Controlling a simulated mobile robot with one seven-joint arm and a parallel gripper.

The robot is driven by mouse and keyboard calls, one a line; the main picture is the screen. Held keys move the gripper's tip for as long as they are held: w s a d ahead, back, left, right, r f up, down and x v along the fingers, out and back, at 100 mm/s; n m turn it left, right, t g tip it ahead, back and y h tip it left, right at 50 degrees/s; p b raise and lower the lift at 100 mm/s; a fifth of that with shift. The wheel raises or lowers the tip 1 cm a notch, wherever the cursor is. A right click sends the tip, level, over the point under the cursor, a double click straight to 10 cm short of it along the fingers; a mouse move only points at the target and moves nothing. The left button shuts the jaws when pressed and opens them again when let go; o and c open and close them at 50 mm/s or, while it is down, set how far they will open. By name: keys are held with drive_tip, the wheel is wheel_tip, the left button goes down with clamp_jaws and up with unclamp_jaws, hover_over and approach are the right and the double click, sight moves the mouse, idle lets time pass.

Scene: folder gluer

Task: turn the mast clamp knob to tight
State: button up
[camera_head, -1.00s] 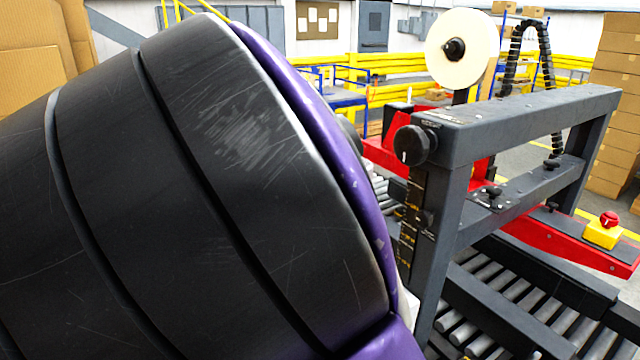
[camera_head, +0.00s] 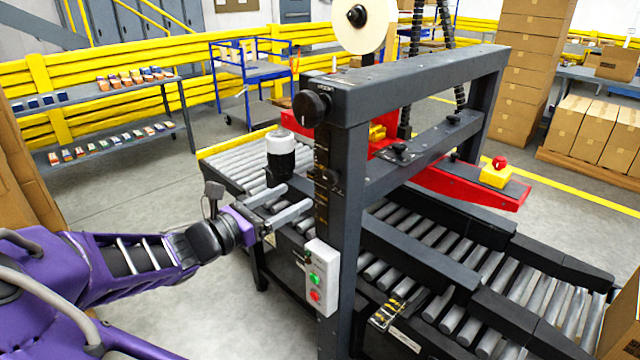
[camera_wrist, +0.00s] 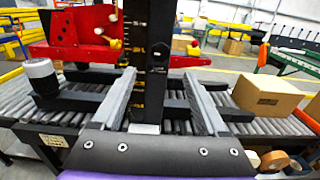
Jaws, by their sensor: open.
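The dark grey mast (camera_head: 340,230) stands upright at the near side of the machine. A large round black knob (camera_head: 312,108) with a pale mark sits at its top. A smaller dark knob (camera_head: 333,178) is on the mast's scale face. A dark knob also shows on the mast in the wrist view (camera_wrist: 160,52), between my fingers. I cannot tell which one is the mast clamp knob or how tight it is. My gripper (camera_head: 298,196) is open and empty, its fingers pointing at the mast, below the large knob. In the wrist view my gripper (camera_wrist: 160,78) has the mast ahead between its fingertips.
A control box with green and red buttons (camera_head: 322,277) is fixed to the mast just below my gripper. A black-and-white motor (camera_head: 281,155) stands close behind the fingers. Roller conveyor (camera_head: 230,165) lies behind. Open floor (camera_head: 215,300) is left of the machine.

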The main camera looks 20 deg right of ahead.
sight(327, 179)
drive_tip(key=b+x, duration=0.1)
drive_tip(key=x, duration=0.8)
drive_tip(key=shift+d, duration=0.15)
clamp_jaws()
